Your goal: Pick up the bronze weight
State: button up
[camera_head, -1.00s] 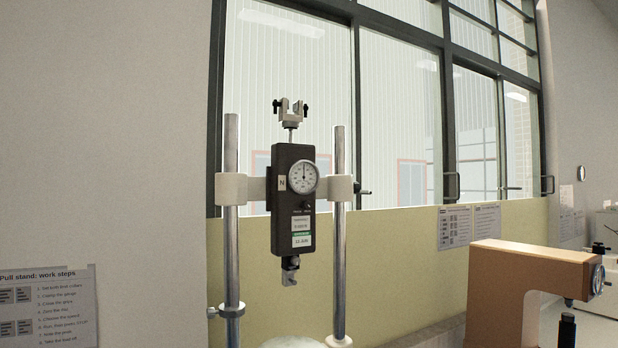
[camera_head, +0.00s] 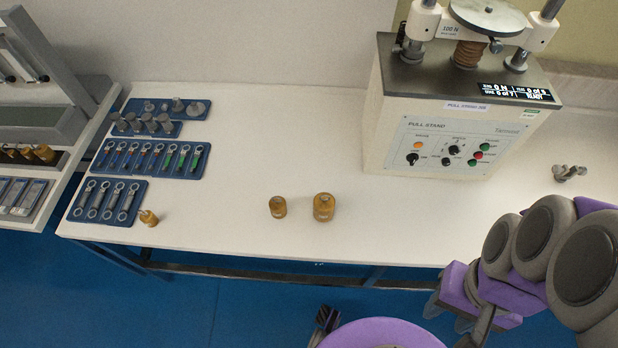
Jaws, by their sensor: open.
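Two bronze-coloured weights stand apart on the white bench: a smaller one (camera_head: 278,207) and, to its right, a slightly larger one (camera_head: 323,207) with a knob on top. A third, small bronze-coloured weight (camera_head: 148,217) sits by the bench's front left edge. I cannot tell which one the task means. My gripper (camera_head: 447,314) is at the lower right, beyond the bench's front edge, open and apart from all the weights. Part of it is hidden behind my arm.
The pull stand (camera_head: 455,120) stands at the back right of the white bench (camera_head: 240,165). Blue trays of tools (camera_head: 150,158) fill the bench's left end. A grey metal part (camera_head: 569,173) lies right of the stand. Bench space around the two middle weights is clear.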

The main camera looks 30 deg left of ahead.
aim_at(323, 202)
jog(key=u, duration=1.25)
